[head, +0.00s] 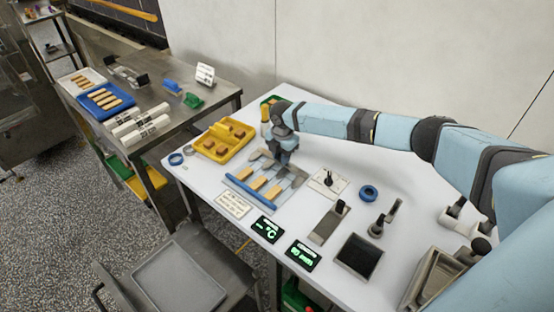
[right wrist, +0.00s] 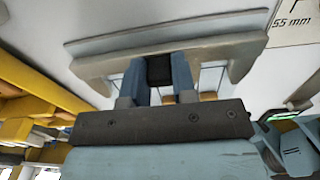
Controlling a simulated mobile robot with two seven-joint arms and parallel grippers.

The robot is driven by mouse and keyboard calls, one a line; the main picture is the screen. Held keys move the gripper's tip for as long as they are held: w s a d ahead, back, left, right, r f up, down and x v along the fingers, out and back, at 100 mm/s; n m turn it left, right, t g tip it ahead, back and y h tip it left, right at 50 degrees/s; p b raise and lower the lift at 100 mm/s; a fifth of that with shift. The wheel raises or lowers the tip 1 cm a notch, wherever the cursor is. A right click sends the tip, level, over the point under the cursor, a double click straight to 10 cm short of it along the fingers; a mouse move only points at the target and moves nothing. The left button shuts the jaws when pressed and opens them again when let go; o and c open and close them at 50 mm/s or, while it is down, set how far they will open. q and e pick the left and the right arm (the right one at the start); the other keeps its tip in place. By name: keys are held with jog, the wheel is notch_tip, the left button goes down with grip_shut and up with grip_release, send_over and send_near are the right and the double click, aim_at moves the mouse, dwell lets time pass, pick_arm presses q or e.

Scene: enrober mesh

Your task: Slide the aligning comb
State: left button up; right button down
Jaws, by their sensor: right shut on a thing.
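The aligning comb is a grey bar with a dark grip; it fills the upper middle of the right wrist view (right wrist: 215,52). My right gripper (right wrist: 158,72) is shut on the comb's dark grip, between its two blue-grey fingers. In the head view my right gripper (head: 283,157) points down at the far side of the mesh plate and hides much of the comb. Several tan bars (head: 255,182) lie in lanes on the plate, on the near side of the gripper, with a blue strip (head: 248,194) along the front. My left gripper is not in view.
A yellow tray (head: 212,158) with brown pieces stands left of the plate. To the right are a small white card (head: 327,182) with a black knob, a blue ring (head: 369,192) and a dark square pan (head: 359,256). Two green-lit displays (head: 267,229) lie in front.

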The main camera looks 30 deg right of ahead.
jog(key=shift+w+d+r, duration=0.1)
jog(key=shift+d, duration=0.15)
jog(key=c, duration=0.9)
grip_release()
jog(key=shift+d, duration=0.1)
jog(key=shift+r, duration=0.3)
notch_tip(320, 180, up, 13)
jog(key=shift+r+b, duration=0.1)
jog(key=shift+b, duration=0.45)
